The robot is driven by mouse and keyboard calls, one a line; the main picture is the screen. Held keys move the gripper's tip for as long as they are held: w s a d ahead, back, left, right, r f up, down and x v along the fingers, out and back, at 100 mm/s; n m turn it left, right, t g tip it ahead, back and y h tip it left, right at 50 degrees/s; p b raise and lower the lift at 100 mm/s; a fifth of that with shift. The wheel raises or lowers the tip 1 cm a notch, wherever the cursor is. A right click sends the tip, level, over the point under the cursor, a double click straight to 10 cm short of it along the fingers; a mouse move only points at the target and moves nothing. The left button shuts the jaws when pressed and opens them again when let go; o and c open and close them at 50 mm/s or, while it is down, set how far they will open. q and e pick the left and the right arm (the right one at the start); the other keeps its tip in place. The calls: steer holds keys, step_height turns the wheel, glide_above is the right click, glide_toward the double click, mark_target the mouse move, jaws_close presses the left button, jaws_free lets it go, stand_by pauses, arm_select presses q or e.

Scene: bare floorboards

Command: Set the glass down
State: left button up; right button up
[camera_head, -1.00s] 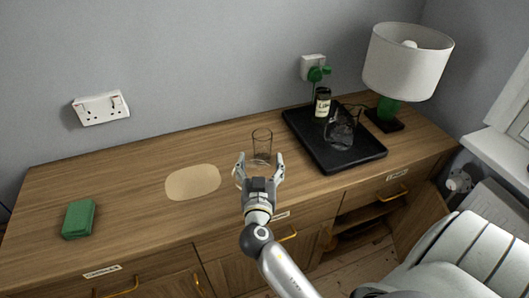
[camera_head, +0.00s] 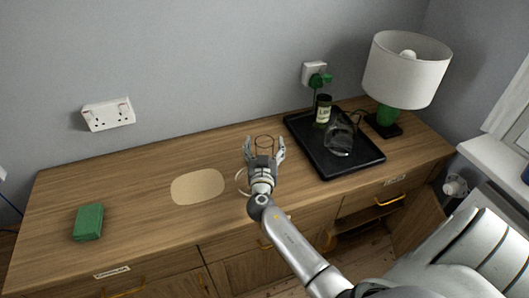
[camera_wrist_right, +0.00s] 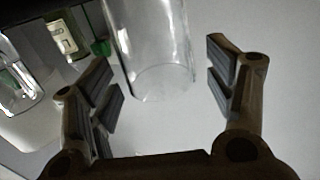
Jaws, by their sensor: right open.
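A clear drinking glass (camera_head: 264,142) stands upright on the wooden sideboard top, behind my right gripper (camera_head: 264,148). The gripper hides its lower part in the head view. My right gripper is open, with one finger to each side of the glass. In the right wrist view the glass (camera_wrist_right: 152,50) shows beyond and between the spread fingers (camera_wrist_right: 165,85), with a visible gap on each side. Its base rim shows in that view. My left gripper is in neither view.
A black tray (camera_head: 306,158) holds a dark bottle (camera_head: 323,110) and a clear glass jug (camera_head: 339,137). A lamp (camera_head: 405,70) stands behind it. A pale oval mat (camera_head: 197,187), a thin pale ring (camera_head: 242,181) and a green block (camera_head: 88,222) lie left. The top between is clear.

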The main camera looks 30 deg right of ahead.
steer(key=shift+w+d, duration=0.45)
steer(key=shift+w, duration=0.15)
jaws_close()
